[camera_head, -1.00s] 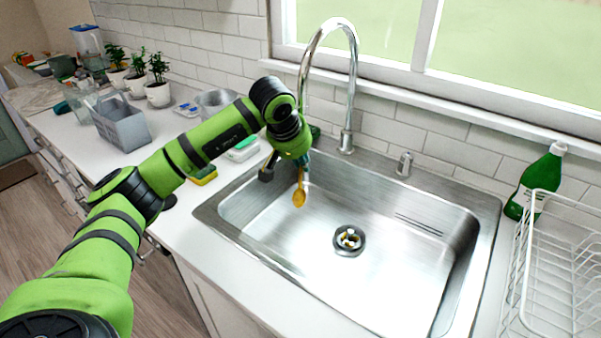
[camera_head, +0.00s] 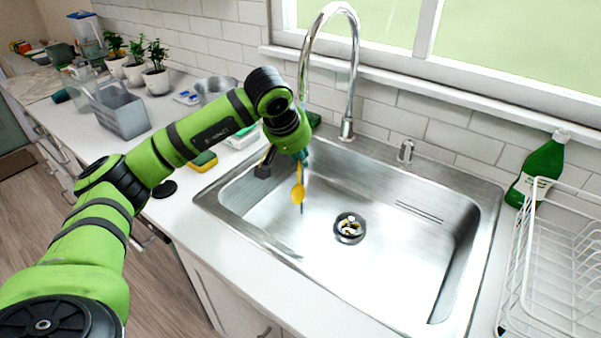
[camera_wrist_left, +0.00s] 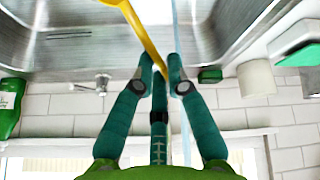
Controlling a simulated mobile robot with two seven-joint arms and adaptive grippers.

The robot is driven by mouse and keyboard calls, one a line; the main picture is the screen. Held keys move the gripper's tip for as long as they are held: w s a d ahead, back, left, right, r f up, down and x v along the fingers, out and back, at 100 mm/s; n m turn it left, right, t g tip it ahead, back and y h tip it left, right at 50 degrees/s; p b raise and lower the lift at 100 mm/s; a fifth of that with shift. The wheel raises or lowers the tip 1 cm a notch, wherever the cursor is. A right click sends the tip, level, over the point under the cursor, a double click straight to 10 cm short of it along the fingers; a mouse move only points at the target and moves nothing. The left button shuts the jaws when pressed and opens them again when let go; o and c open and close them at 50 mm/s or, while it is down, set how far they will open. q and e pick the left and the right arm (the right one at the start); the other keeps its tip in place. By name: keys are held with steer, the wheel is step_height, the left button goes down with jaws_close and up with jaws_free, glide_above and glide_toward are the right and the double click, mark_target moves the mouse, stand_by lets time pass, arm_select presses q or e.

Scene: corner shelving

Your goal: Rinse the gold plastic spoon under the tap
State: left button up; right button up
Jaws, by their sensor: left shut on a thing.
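The gold plastic spoon (camera_head: 297,194) hangs bowl-down over the left part of the steel sink (camera_head: 400,290). My left gripper (camera_wrist_left: 160,62) is shut on its handle, and the spoon (camera_wrist_left: 146,32) shows in the left wrist view. In the head view my wrist mostly hides the fingers. The tall chrome tap (camera_head: 352,70) arches above; its spout end is hidden behind my arm. A pale bluish vertical streak, looking like running water, passes right beside the spoon in the left wrist view and shows just below it in the head view. Whether it touches the bowl is unclear. My right gripper is out of view.
The drain (camera_head: 350,228) holds small pale and brown bits. A green bottle (camera_head: 542,168) and a white dish rack (camera_head: 560,265) stand on the right. A sponge (camera_head: 203,161), a grey bin (camera_head: 122,112) and potted plants (camera_head: 156,72) are on the left counter.

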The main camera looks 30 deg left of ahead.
arm_select(q)
steer(key=s+b, duration=0.1)
steer(key=s, duration=0.4)
steer(key=shift+s+d+b, duration=0.1)
steer(key=shift+b, duration=0.2)
stand_by(1.2)
steer(key=s+r+p, duration=0.1)
steer(key=s+r, duration=0.3)
steer(key=s, duration=0.1)
stand_by(0.4)
steer(key=shift+d, duration=0.1)
